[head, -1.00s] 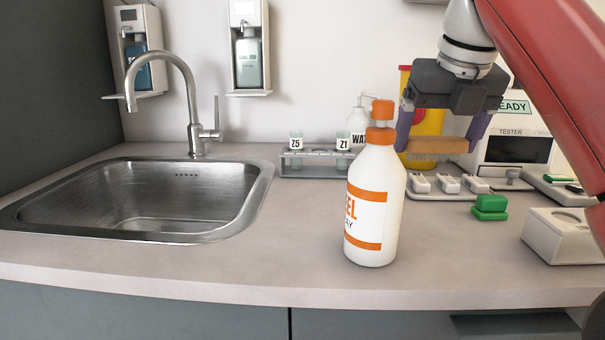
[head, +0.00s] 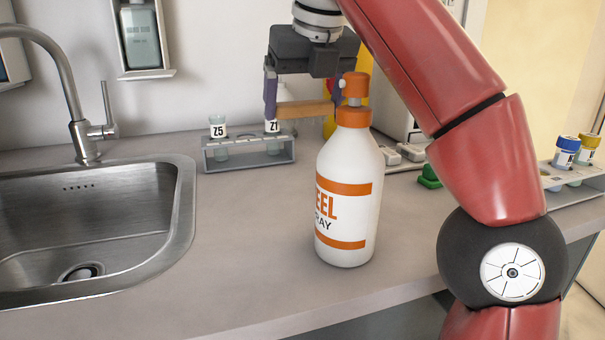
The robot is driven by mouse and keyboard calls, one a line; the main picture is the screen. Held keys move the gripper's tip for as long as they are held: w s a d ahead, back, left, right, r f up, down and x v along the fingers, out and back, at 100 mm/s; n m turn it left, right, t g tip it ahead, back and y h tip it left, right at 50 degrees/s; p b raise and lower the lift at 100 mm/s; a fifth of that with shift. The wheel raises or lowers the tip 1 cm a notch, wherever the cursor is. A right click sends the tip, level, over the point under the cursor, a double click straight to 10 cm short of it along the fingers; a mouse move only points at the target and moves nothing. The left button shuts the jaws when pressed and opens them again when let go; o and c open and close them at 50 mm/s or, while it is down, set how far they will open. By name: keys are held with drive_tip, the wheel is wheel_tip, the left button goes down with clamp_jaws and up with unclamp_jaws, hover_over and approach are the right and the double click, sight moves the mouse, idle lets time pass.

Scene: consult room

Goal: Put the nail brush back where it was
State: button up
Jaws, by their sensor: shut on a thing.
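The nail brush (head: 303,110) has a light wooden body. My gripper (head: 304,101) is shut on it and holds it level above the back of the counter. The left finger shows clearly at one end of the brush. The right finger and that end of the brush are partly hidden behind the spray bottle's orange top. The brush is close above the tube rack's right end in the picture, partly in front of tube Z1. I cannot tell how far apart they are.
A white and orange spray bottle (head: 346,190) stands in front of the brush. A tube rack (head: 249,158) stands at the back, near the sink (head: 150,270). A green item (head: 429,177) and white holders (head: 405,155) are to the right. Counter between sink and bottle is clear.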

drive_tip(key=shift+d+f, duration=0.15)
drive_tip(key=shift+f, duration=4.55)
drive_tip(key=shift+f, duration=0.25)
drive_tip(key=o, duration=0.7)
drive_tip(key=shift+r, duration=0.1)
drive_tip(key=v, duration=0.7)
drive_tip(key=shift+s+a+r, duration=0.25)
drive_tip(key=shift+r, duration=0.1)
